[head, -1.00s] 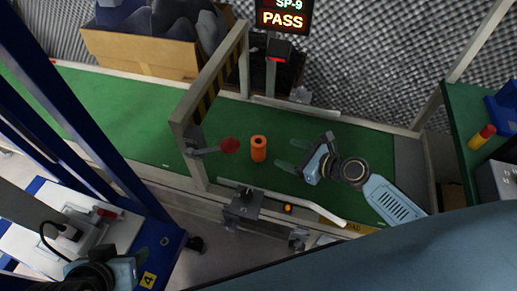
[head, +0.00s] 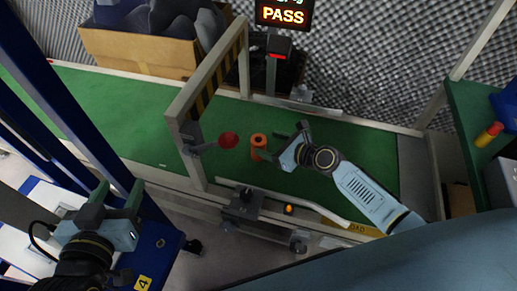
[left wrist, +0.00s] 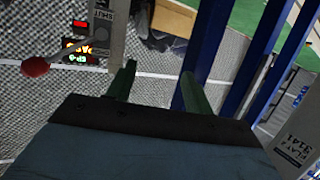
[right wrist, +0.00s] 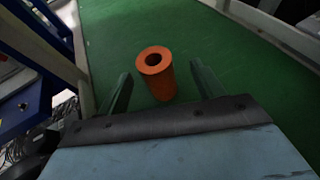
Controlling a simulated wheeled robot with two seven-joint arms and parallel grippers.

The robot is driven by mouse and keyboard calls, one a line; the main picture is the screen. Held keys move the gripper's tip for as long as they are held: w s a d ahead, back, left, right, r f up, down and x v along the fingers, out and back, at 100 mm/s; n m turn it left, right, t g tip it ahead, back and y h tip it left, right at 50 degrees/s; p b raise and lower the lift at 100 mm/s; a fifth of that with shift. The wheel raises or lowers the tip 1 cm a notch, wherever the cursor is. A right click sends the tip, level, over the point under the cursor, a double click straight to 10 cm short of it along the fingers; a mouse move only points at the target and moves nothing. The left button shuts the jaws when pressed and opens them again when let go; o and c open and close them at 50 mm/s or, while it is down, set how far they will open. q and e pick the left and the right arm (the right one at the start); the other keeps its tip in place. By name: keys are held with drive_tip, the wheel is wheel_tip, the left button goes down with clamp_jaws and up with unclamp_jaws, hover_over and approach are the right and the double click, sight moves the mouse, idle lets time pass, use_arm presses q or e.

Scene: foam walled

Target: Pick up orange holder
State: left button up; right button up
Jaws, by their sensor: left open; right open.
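The orange holder (head: 258,146) is a hollow cylinder standing upright on the green conveyor belt (head: 340,150). In the right wrist view the holder (right wrist: 157,74) stands ahead, its open top visible, between and just beyond my open fingers. My right gripper (head: 270,145) is open and reaches in from the right; its fingertips are beside the holder. I cannot tell whether they touch it. My left gripper (head: 119,200) is open and empty, off the belt at the lower left. It also shows in the left wrist view (left wrist: 160,85).
A gate frame (head: 205,95) with a red paddle (head: 228,139) stands across the belt, just left of the holder. A cardboard box (head: 140,52) sits behind the belt. Blue posts (head: 75,120) stand near my left gripper. A pale guide rail (head: 310,207) runs along the near edge.

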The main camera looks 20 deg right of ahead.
sight(264, 146)
drive_tip(key=shift+a+f, duration=0.1)
drive_tip(key=shift+w+a+f+b, duration=0.6)
drive_tip(key=shift+f+b, duration=0.1)
drive_tip(key=shift+b, duration=0.1)
drive_tip(key=shift+b+x, duration=0.7)
drive_tip(key=shift+x, duration=0.5)
use_arm(q)
wheel_tip(264, 146, up, 12)
drive_tip(key=d+t+h, duration=0.2)
drive_tip(key=t, duration=0.6)
drive_tip(key=shift+s+h, duration=0.4)
drive_tip(key=shift+s, duration=0.05)
use_arm(e)
drive_tip(key=shift+w+a+f, duration=0.1)
drive_tip(key=shift+w+a, duration=0.05)
drive_tip(key=shift+a, duration=0.05)
drive_tip(key=c, duration=1.2)
use_arm(q)
drive_tip(key=shift+w+f, duration=0.1)
drive_tip(key=shift+f, duration=0.05)
